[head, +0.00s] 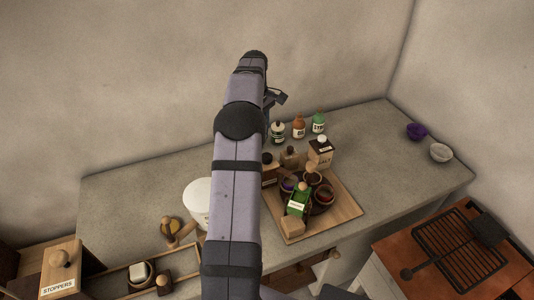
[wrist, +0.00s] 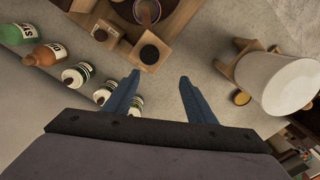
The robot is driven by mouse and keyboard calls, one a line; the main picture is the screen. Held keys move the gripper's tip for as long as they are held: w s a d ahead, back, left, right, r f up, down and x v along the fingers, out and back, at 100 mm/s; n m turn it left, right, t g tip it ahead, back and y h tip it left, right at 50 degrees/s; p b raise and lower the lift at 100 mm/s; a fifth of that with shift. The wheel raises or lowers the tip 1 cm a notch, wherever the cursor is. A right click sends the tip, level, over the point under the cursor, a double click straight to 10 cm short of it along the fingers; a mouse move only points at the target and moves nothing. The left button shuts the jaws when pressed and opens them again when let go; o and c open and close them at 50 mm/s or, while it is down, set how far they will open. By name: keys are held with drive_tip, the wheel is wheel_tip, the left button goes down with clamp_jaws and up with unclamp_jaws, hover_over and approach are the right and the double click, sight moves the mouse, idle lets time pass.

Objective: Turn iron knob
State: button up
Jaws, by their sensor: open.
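I cannot pick out an iron knob for certain in either view. A pale round knob (head: 335,254) shows on the front below the counter, and a wooden knob (head: 61,258) sits on the box labelled STOPPERS; neither looks like iron. My gripper (wrist: 160,76) is open and empty, its two blue fingers apart above the counter. A squarish wooden container with a dark round top (wrist: 149,54) lies just beyond the fingertips. In the head view my arm hides part of the counter, and my gripper (head: 279,97) shows only partly near the back wall.
A wooden tray (head: 345,211) holds several bowls, jars and boxes. Several labelled bottles (head: 299,127) stand behind it. A white round vessel (wrist: 282,82) on a wooden stand is right of my fingers. Purple (head: 416,131) and white bowls (head: 441,152) sit far right; free counter lies before them.

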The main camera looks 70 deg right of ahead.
sight(267, 159)
drive_tip(key=s+d, duration=0.2)
drive_tip(key=shift+s+f, duration=0.2)
drive_tip(key=shift+s, duration=0.2)
drive_tip(key=shift+a+f+p, duration=0.1)
drive_tip(key=shift+f+p, duration=1.25)
drive_tip(key=shift+f, duration=2.3)
drive_tip(key=shift+c, duration=0.2)
drive_tip(key=c, duration=1)
